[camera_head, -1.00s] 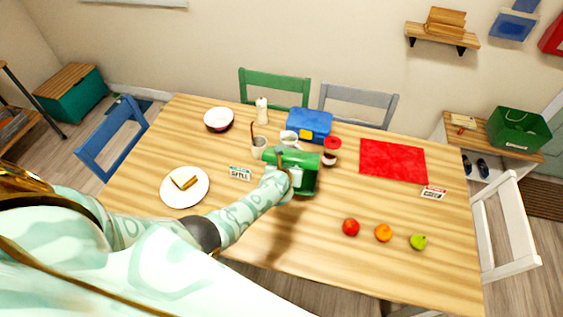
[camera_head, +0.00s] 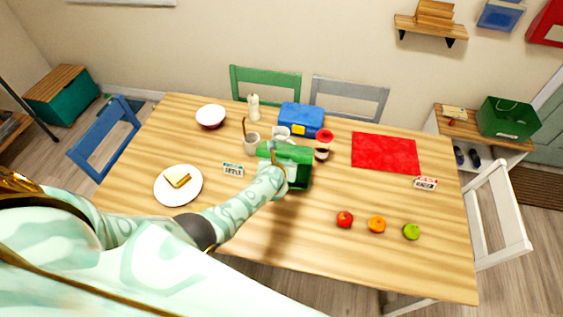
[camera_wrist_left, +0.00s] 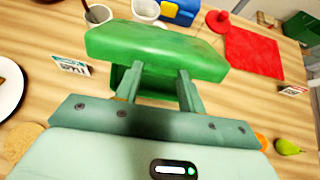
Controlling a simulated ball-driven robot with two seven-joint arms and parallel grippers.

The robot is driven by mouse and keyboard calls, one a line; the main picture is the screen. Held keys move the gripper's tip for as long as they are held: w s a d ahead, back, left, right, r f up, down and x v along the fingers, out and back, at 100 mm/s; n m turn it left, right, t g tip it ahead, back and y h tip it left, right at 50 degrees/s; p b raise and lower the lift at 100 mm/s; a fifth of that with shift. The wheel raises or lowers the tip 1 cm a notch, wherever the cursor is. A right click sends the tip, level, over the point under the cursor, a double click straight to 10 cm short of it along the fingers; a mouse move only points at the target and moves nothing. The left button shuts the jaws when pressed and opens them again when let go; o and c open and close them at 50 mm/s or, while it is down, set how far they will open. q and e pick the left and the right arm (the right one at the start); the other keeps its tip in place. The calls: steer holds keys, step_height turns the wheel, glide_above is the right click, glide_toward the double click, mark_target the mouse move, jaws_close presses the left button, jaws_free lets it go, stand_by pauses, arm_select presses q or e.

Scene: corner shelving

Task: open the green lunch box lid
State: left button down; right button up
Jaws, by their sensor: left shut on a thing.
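The green lunch box (camera_head: 301,180) stands near the middle of the wooden table, partly hidden by my left arm. Its green lid (camera_head: 290,150) also shows large in the left wrist view (camera_wrist_left: 155,48), above the darker green body (camera_wrist_left: 150,84). My left gripper (camera_head: 279,172) is at the near side of the box. In the left wrist view its two fingers (camera_wrist_left: 160,76) reach up to the lid's near edge and are shut on it. The fingertips' contact is partly hidden, and I cannot tell how far the lid is raised. My right gripper is not in view.
A blue box (camera_head: 301,118), a white mug (camera_head: 281,134) and a cup with a stick (camera_head: 252,144) stand close behind. A red-topped jar (camera_head: 324,136) is right of the box. A sandwich plate (camera_head: 178,186) lies left; several fruits (camera_head: 377,224) lie right.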

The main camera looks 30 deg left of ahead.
arm_select(q)
steer(key=c, duration=0.8)
jaws_free()
steer(key=shift+c, duration=0.2)
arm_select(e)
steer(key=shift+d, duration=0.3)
arm_select(q)
steer(key=p+v, duration=0.7)
steer(key=v, duration=0.9)
steer(key=shift+s+r, duration=0.15)
steer(key=shift+r, duration=0.05)
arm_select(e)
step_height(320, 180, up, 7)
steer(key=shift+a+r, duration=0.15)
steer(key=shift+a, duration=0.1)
